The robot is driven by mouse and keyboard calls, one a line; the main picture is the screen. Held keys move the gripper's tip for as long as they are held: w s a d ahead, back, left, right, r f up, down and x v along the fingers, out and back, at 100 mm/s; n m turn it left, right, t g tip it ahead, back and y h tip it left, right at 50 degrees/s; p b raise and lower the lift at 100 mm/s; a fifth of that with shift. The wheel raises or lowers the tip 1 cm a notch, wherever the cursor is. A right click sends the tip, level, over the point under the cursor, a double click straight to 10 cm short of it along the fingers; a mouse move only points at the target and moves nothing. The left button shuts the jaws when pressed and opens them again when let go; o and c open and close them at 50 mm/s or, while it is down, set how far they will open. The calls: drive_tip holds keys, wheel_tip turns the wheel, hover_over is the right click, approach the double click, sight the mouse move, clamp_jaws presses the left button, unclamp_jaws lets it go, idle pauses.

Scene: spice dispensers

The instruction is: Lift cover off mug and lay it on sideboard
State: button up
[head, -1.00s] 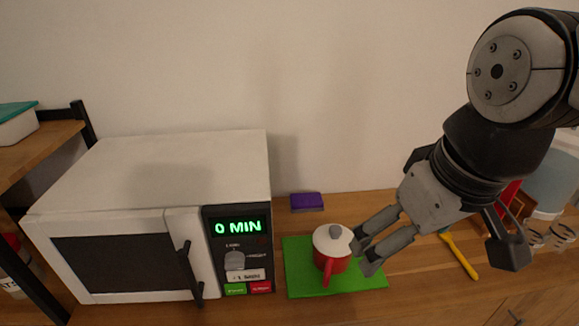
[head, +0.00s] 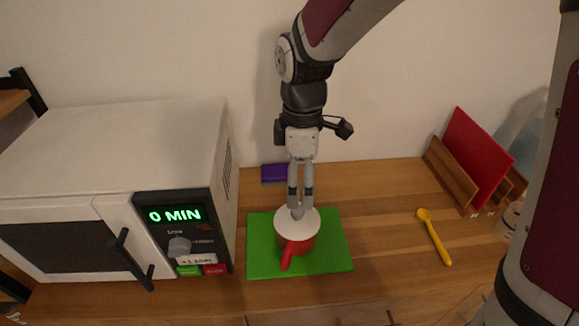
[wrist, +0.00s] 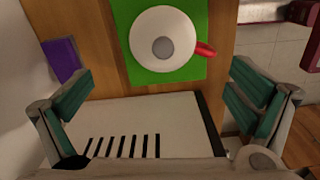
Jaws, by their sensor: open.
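The red mug (head: 297,246) stands upright on a green mat (head: 335,262), its handle toward the front. Its white cover (head: 312,222) with a grey knob (head: 297,212) sits on top. In the wrist view the cover (wrist: 178,28) and knob (wrist: 162,47) are seen from above, with the red handle (wrist: 205,50) to the right. My gripper (head: 300,200) points down over the cover, its fingertips close to the knob in the head view. The wrist view shows my gripper (wrist: 160,105) open with nothing between its fingers. I cannot tell whether it touches the knob.
A white microwave (head: 120,140) stands left of the mat. A purple sponge-like block (head: 274,173) lies behind the mat. A yellow spoon (head: 436,240) and a wooden rack with a red board (head: 477,150) are to the right. The wooden sideboard (head: 385,205) is bare between mat and spoon.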

sight(299, 210)
wheel_tip(299, 210, down, 5)
drive_tip(key=shift+f, duration=0.15)
drive_tip(key=shift+s+f, duration=0.15)
drive_tip(key=shift+f, duration=1.25)
drive_tip(key=shift+s+f, duration=0.1)
drive_tip(key=shift+f, duration=1.25)
drive_tip(key=c, duration=1.4)
